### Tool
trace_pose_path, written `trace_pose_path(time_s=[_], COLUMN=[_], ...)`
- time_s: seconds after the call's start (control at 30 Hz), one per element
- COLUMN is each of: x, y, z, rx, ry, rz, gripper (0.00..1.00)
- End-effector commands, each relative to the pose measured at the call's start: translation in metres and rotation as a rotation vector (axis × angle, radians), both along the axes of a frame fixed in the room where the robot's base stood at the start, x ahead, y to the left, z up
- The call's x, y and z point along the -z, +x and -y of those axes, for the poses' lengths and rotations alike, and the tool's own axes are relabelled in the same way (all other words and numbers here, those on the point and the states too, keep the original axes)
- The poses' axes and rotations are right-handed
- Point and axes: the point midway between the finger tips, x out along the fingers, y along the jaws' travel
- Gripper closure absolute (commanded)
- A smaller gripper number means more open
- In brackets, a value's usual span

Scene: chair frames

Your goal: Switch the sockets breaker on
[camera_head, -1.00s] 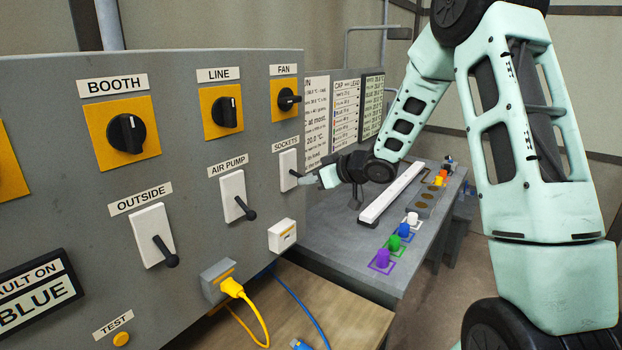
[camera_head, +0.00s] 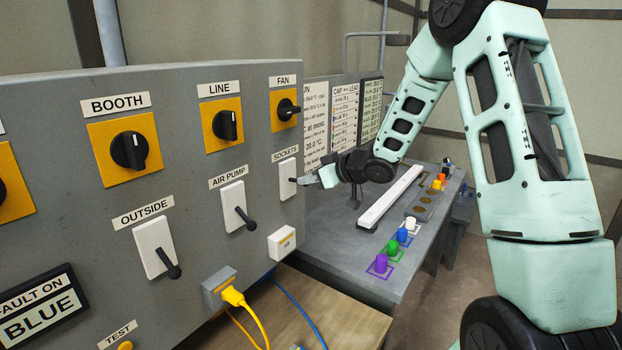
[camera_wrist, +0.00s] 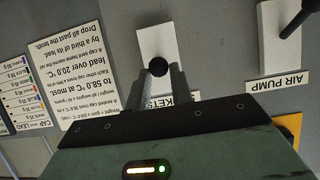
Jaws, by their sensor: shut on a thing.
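The sockets breaker is a white plate (camera_head: 287,180) with a short dark lever (camera_head: 293,180), under the SOCKETS label on the grey panel. My gripper (camera_head: 309,181) is at the plate's right side, shut on the lever. In the wrist view, which shows the panel upside down, the lever's round black end (camera_wrist: 158,66) sits between the fingertips (camera_wrist: 166,77) in front of the white plate (camera_wrist: 155,42). The lever appears to stick out roughly straight from the plate; its exact tilt is hard to tell. The SOCKETS label (camera_wrist: 172,101) is partly hidden by my gripper.
The air pump breaker (camera_head: 232,206) and outside breaker (camera_head: 155,247) have levers pointing down. Yellow rotary switches (camera_head: 212,127) sit above. A white outlet box (camera_head: 281,243) is below. A bench (camera_head: 340,232) with a white bar and coloured caps extends to the right.

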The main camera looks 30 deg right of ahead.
Motion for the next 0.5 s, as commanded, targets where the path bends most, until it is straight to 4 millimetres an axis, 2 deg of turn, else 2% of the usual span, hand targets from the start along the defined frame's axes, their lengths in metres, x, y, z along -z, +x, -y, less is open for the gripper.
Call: trace_pose_path(time_s=[0.23,0.5], x=[-0.003,-0.018], y=[0.001,0.005], z=[0.0,-0.001], rx=[0.0,0.001], ry=[0.0,0.0], rz=[0.004,0.005], gripper=[0.91,0.9])
